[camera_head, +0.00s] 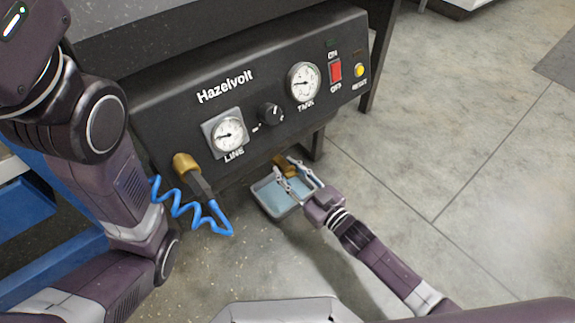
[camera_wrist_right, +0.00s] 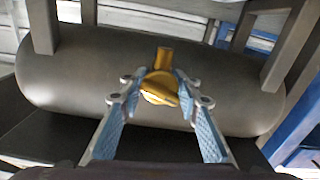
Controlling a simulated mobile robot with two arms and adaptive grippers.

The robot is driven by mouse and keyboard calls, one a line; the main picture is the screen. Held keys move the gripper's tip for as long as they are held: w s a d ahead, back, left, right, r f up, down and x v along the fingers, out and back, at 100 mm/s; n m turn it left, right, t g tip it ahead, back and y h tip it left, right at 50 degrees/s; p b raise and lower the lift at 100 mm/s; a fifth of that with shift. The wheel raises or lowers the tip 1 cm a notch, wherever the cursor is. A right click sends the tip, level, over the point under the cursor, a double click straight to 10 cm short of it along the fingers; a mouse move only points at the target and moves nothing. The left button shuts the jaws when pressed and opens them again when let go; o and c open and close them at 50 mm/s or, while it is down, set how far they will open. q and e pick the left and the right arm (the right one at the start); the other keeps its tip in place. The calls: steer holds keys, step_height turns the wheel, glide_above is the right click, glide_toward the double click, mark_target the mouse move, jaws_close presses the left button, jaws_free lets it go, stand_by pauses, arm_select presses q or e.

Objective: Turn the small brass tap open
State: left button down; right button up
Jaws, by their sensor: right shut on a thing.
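The small brass tap (camera_head: 281,161) sits low under the front of the dark panel in the head view. In the right wrist view the brass tap (camera_wrist_right: 160,88) sticks out from a rounded dark tank. My right gripper (camera_head: 291,168) reaches up to the tap, with one finger on each side. In the wrist view my right gripper (camera_wrist_right: 160,80) is shut on the tap's brass handle, with blue pads on its fingers. The fingers partly hide the tap. My left arm comes in at the left, and its gripper is out of view.
A grey tray (camera_head: 268,198) with a pale blue inside lies below the tap. A larger brass fitting (camera_head: 187,166) with a dark lever and a blue coiled hose (camera_head: 180,207) is to the left. The panel (camera_head: 170,120) carries gauges, a knob and a red switch. Floor at right is clear.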

steer(key=o, duration=1.2)
steer(key=shift+c, duration=0.2)
steer(key=v, duration=1.2)
steer(key=shift+o, duration=0.3)
